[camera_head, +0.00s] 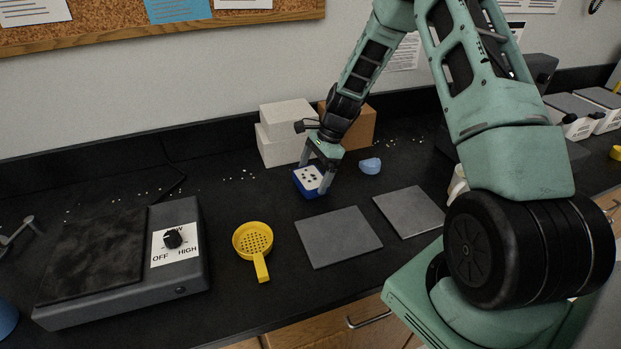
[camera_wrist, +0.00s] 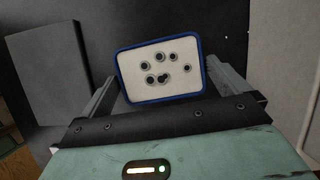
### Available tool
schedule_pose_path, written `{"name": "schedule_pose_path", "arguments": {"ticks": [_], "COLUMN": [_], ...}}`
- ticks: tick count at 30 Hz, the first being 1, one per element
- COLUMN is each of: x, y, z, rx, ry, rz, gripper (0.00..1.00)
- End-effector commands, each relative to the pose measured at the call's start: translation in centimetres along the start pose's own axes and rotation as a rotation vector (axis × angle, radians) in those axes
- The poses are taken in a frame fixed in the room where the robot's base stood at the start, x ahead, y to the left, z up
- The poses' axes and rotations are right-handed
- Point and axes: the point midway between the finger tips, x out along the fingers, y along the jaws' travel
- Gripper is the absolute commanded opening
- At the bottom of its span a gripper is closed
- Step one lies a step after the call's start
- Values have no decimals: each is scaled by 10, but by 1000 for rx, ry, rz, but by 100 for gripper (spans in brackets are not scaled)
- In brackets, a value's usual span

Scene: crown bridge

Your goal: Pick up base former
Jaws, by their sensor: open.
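A small blue block with a white top and several dark round holes (camera_head: 308,181) sits on the black bench and looks like the base former. My gripper (camera_head: 316,172) points down at it, its fingers spread, one toward the back left and one at the right of the block. In the wrist view the block's white face (camera_wrist: 143,59) shows between the open fingers of my gripper (camera_wrist: 165,88). I cannot tell whether either finger touches it.
White boxes (camera_head: 283,146) and a brown box (camera_head: 366,127) stand behind. A light blue lump (camera_head: 370,166) lies to the right. Grey plates (camera_head: 338,237) (camera_head: 409,211), a yellow strainer (camera_head: 254,239) and a hot plate (camera_head: 95,258) lie nearer. Small white bits are scattered along the back.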

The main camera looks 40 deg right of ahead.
Motion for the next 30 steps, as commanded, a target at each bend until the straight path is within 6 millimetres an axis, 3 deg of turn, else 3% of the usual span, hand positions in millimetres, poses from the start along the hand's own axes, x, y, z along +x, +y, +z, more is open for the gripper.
{"name": "schedule_pose_path", "arguments": {"ticks": [4, 11, 14, 15, 24, 30], "x": [11, 12, 12, 12, 9, -14], "y": [0, 0, 0, 0, -1, -1], "z": [1, 0, 0, 0, 1, 11], "rx": [-1, -2, -2, -1, -2, -4], "ry": [-1, 0, 0, 0, 1, 3], "rz": [0, -1, -1, -1, -3, -6], "gripper": [100, 100, 72, 67, 67, 67]}}
